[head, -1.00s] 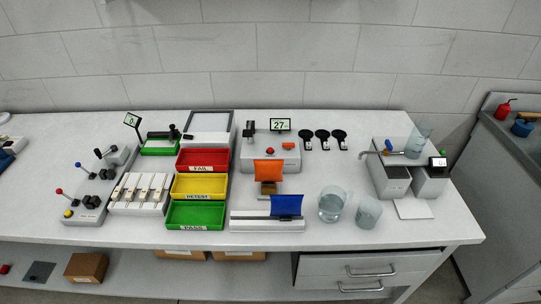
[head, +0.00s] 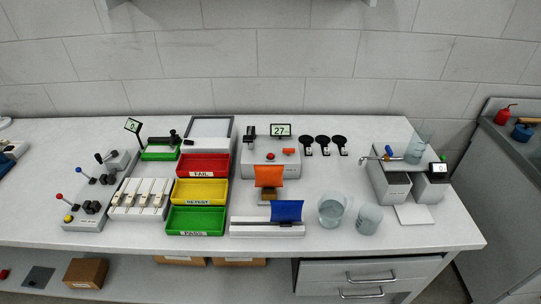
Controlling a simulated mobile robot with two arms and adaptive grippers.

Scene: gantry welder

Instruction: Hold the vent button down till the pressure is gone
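A grey tester box (head: 255,151) stands at the back middle of the bench. Its small display (head: 281,130) reads 27. A round red button (head: 270,156) and an orange rectangular part (head: 289,151) sit on its top, with a black upright fitting (head: 249,132) at its left. I cannot read which of these is labelled vent. Nothing touches the red button. Neither of my grippers is in view.
In front of the box stand an orange pouch (head: 268,176) and a blue pouch (head: 287,211) on holders. Red (head: 203,160), yellow (head: 200,187) and green (head: 196,216) trays lie left. Black round-headed tools (head: 323,141) and beakers (head: 331,211) are right.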

